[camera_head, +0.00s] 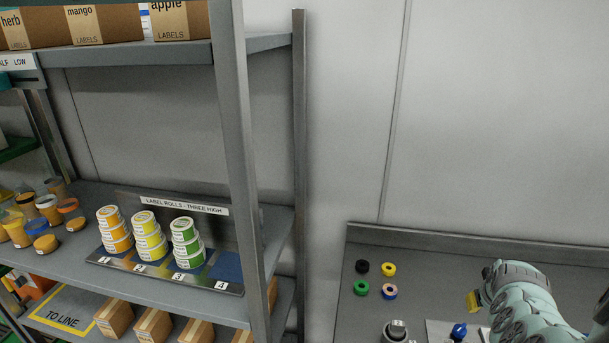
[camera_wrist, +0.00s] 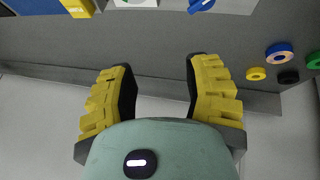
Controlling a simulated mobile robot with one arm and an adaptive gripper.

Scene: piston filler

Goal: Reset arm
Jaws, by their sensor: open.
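My arm reaches in from the lower right in the head view, over a grey bench. My gripper (camera_wrist: 161,92) shows in the wrist view with two yellow ribbed fingers spread wide apart. Nothing is between the fingers, and the gripper is empty. In the head view only a bit of yellow finger (camera_head: 473,301) shows at the left of my wrist; the rest is hidden or turned away. Below the fingers the wrist view shows the bench's raised back edge (camera_wrist: 160,91) and pale wall.
A blue-handled item (camera_head: 458,331) stands near my arm. A shelf rack (camera_head: 299,150) at left holds stacked label rolls (camera_head: 185,243), jars and boxes. Wall space between is clear.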

